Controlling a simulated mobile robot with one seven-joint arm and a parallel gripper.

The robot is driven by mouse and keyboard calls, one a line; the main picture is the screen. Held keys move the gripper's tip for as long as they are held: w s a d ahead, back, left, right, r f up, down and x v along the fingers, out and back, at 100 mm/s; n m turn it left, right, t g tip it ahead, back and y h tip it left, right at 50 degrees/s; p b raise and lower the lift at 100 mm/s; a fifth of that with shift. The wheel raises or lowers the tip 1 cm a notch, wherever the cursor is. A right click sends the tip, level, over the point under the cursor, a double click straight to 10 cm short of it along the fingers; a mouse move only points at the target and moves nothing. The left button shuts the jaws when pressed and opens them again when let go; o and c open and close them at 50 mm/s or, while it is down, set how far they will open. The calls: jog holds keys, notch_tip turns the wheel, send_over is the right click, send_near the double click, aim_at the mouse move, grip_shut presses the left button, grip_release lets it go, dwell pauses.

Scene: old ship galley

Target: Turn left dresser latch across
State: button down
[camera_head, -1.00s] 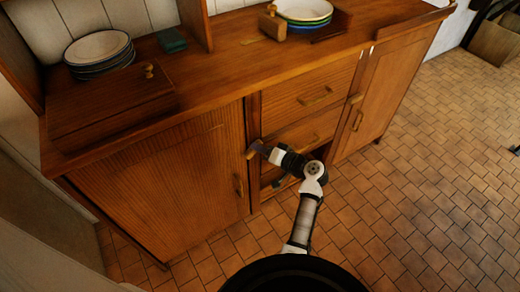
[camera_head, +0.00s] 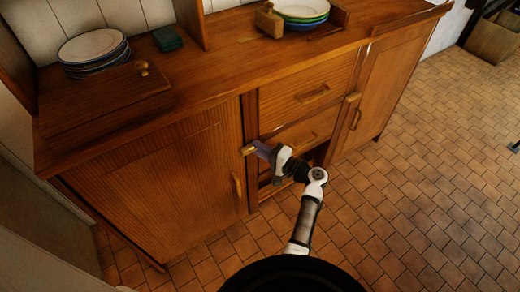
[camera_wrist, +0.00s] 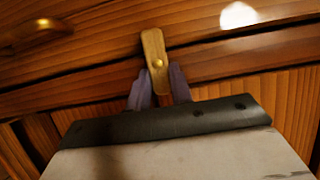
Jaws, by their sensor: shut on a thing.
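The left dresser latch (camera_head: 247,150) is a small brass bar on the frame by the top right edge of the left door (camera_head: 160,190). In the wrist view the latch (camera_wrist: 154,48) pivots on a round pin. My gripper (camera_head: 259,150) reaches it from the right. In the wrist view my gripper (camera_wrist: 158,92) has its two purple fingers shut on the near end of the latch, one on each side. In the head view the latch lies roughly crosswise. The left door looks shut, with a brass handle (camera_head: 237,185) on its right side.
Two drawers (camera_head: 310,95) are right of the latch, with a dark opening under them. The right door (camera_head: 378,85) has its own latch (camera_head: 353,97). The tiled floor (camera_head: 420,180) is clear.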

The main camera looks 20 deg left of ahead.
dwell(0.5)
jog(key=c, duration=1.2)
grip_release()
jog(key=shift+c, duration=0.2)
jog(key=b+v, duration=0.2)
jog(key=v, duration=1.2)
jog(key=shift+a, duration=0.1)
